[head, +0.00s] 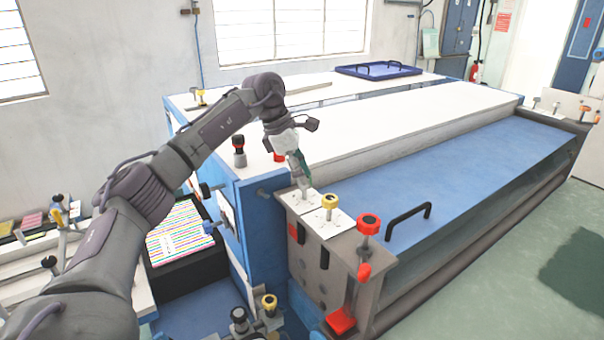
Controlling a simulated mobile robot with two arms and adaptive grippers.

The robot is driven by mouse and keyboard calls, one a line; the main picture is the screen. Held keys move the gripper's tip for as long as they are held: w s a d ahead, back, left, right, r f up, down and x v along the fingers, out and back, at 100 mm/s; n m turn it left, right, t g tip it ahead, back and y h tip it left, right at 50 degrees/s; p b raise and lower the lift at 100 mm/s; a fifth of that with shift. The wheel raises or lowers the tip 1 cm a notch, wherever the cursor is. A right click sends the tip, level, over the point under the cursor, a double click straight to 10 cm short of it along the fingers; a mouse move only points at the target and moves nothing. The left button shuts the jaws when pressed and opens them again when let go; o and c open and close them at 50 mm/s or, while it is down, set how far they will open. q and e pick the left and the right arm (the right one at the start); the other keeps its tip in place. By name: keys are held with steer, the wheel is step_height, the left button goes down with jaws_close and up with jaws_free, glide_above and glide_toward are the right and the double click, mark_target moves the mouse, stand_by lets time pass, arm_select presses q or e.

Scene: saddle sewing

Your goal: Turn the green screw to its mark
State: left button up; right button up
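My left gripper (297,160) reaches down from the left arm over the front left corner of the blue-topped machine. A dark green part (304,167) shows at its fingertips, just above a white plate (296,203) with an upright metal stem. This appears to be the green screw, but the gripper covers most of it. I cannot tell whether the fingers are closed on it or only around it. The screw's mark cannot be made out. My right gripper is not in view.
A yellow-knobbed screw (329,202) stands on a neighbouring white plate, close to the right of the gripper. A red-knobbed screw (368,224) stands further right. A black handle (408,219) rises from the blue cover (455,172). Black and red knobs stand left, behind the arm.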

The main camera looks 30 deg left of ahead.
arm_select(q)
steer(key=shift+o, duration=0.3)
steer(key=v, duration=1.2)
steer(key=shift+d, duration=0.15)
